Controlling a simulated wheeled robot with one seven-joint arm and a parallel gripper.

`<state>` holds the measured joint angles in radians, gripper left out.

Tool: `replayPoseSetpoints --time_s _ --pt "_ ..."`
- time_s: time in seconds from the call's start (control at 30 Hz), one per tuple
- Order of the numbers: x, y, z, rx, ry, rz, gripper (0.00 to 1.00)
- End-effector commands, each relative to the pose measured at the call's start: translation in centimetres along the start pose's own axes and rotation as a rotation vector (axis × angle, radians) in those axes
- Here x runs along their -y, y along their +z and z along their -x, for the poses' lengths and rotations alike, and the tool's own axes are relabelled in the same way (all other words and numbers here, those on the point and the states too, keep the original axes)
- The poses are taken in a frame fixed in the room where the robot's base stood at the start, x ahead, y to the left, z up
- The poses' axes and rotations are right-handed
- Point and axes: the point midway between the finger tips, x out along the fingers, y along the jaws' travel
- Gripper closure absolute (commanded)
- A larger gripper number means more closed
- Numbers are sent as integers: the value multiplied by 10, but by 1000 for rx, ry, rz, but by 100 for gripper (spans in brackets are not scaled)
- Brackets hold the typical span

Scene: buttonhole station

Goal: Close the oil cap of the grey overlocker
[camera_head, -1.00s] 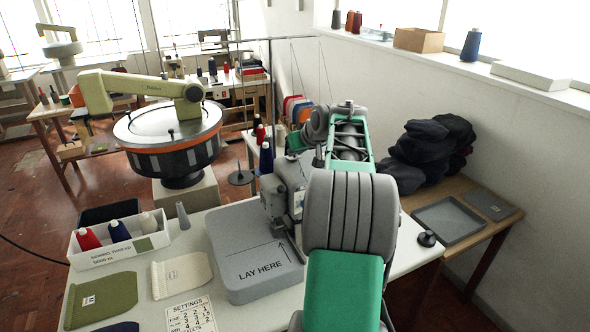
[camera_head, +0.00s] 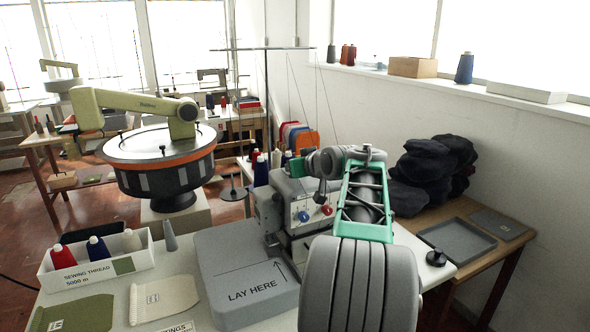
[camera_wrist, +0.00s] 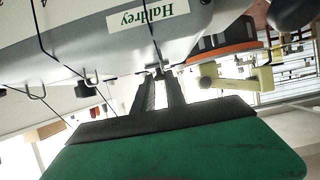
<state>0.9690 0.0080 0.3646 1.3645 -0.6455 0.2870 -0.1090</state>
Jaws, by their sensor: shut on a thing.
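The grey overlocker (camera_head: 290,205) stands on the white table, with a red and a blue dial on its front, partly hidden by my arm. In the wrist view its pale grey body (camera_wrist: 215,14) fills the top, with a "Haldrey" label. My gripper (camera_wrist: 158,76) has its two dark fingers close together at the body's edge. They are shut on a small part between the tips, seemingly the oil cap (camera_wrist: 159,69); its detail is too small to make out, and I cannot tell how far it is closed. In the head view my arm mostly hides the gripper.
A grey "LAY HERE" block (camera_head: 243,275) lies left of the overlocker. A thread box (camera_head: 100,265) and cloth pieces are further left. A black round object (camera_head: 436,258) sits at the table's right edge. Thin threads run from the stand above. A tray (camera_head: 455,240) lies on the right-hand table.

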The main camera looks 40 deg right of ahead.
Motion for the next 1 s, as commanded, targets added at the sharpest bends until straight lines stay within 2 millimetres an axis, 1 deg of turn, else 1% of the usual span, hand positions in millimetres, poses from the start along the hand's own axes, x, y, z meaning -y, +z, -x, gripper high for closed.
replayPoseSetpoints --time_s 0.07,0.1,0.33,0.57,0.67,0.77,0.9,1.0 --pt "0 -2 0 -3 1 1 100" --pt "0 -2 0 -3 1 1 83" --pt "0 -1 0 -1 1 1 64" --pt "0 0 0 0 0 0 63" --pt "-1 0 7 -1 2 0 63" --pt "-1 -1 25 -3 4 1 63" --pt "-1 -1 55 -3 5 1 63" --pt "-1 -1 70 -2 4 0 63"
